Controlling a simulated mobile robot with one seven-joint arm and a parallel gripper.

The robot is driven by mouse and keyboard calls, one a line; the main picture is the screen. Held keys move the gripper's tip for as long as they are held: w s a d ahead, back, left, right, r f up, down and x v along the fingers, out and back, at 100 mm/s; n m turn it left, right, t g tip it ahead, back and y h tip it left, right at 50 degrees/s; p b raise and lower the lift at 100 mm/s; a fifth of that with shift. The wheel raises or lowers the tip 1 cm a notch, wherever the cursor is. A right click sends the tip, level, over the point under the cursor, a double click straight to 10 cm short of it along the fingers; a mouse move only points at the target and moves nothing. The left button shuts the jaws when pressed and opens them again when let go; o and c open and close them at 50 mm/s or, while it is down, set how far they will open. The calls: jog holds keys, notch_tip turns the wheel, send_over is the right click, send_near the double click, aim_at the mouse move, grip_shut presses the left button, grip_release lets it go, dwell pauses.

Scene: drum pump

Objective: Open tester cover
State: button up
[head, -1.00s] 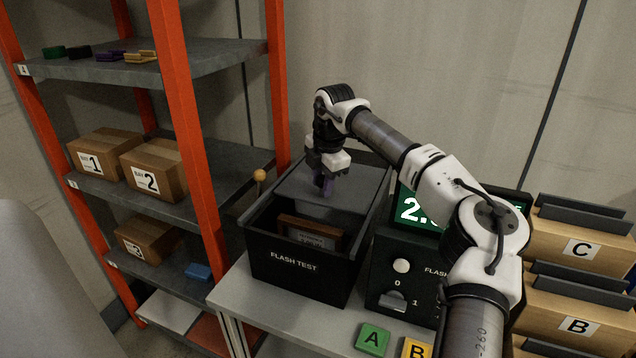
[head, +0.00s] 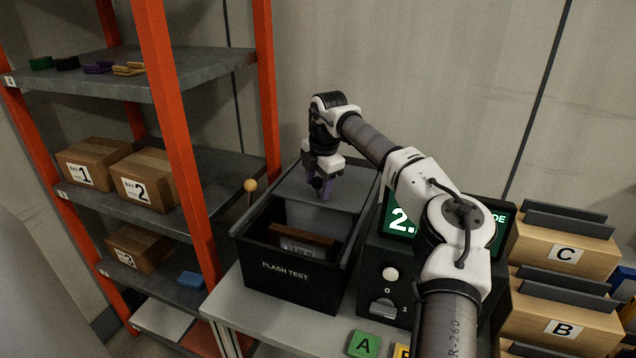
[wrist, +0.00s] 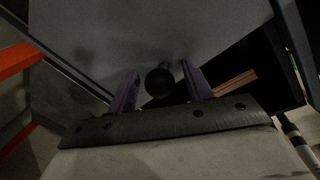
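The tester is a black open-topped box (head: 285,287) marked FLASH TEST, on the grey bench. A flat grey cover (head: 352,192) lies over its rear part; the front part is uncovered. A brown-framed unit (head: 303,235) with a pale label sits inside. My gripper (head: 321,188) is over the cover, pointing down. In the wrist view its two purple fingers (wrist: 160,78) are apart, with a round black knob (wrist: 159,83) between them. Gaps show on both sides of the knob. The grey cover also fills the upper wrist view (wrist: 205,30).
An orange-post shelf (head: 180,150) with boxes stands left. An orange ball on a stick (head: 250,186) rises beside the tester. A black control box with a switch (head: 384,308) and a green display (head: 401,221) stands right. Green tile A (head: 364,344) lies in front. Labelled bins (head: 565,255) stand far right.

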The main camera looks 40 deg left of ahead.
notch_tip(320, 180, up, 14)
jog(key=d+b, duration=0.2)
jog(key=shift+s+d+f, duration=0.2)
jog(key=shift+s+d, duration=0.05)
jog(key=shift+s, duration=0.15)
jog(key=shift+s+f, duration=0.1)
dwell(0.4)
